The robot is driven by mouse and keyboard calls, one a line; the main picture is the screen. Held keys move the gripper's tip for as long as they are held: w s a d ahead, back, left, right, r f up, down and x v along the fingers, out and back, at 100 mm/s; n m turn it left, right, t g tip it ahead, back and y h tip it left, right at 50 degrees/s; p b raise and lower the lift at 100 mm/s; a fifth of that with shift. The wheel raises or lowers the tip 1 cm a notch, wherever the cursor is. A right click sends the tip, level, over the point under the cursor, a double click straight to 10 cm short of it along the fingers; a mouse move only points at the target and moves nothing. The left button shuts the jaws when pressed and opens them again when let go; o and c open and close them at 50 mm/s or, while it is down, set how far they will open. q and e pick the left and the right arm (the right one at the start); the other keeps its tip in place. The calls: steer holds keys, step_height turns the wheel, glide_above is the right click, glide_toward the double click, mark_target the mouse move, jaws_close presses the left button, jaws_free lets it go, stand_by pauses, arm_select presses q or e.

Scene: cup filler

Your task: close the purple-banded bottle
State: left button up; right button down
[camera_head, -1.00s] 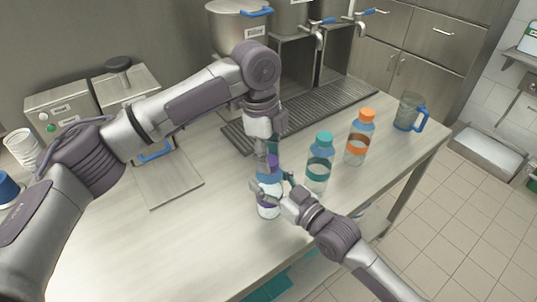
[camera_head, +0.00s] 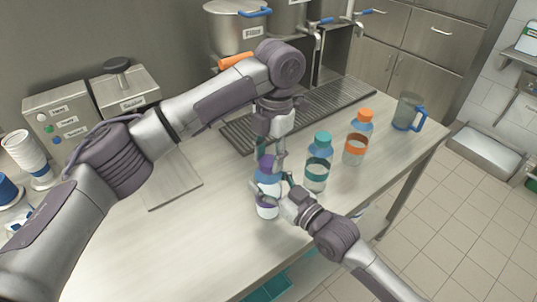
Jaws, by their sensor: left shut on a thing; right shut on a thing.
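The purple-banded bottle (camera_head: 267,211) stands upright near the table's front edge, white and blue with a purple band, partly hidden by my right gripper. Its purple cap (camera_head: 266,163) is at the top of the bottle, between the fingers of my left gripper (camera_head: 270,156). The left gripper points down from above and is shut on the cap. I cannot tell how tightly the cap sits on the neck. My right gripper (camera_head: 269,188) is shut around the bottle's body from the right and front.
A teal-banded bottle (camera_head: 316,172) with a teal cap stands close to the right, and an orange-banded bottle (camera_head: 356,146) stands beyond it. A blue-handled jug (camera_head: 406,111) is farther right. A drip grate (camera_head: 330,108) lies behind. The table's left front is clear.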

arm_select(q)
steer(key=o, duration=0.7)
steer(key=shift+r, duration=0.1)
steer(key=shift+r, duration=2.2)
steer(key=shift+c, duration=0.2)
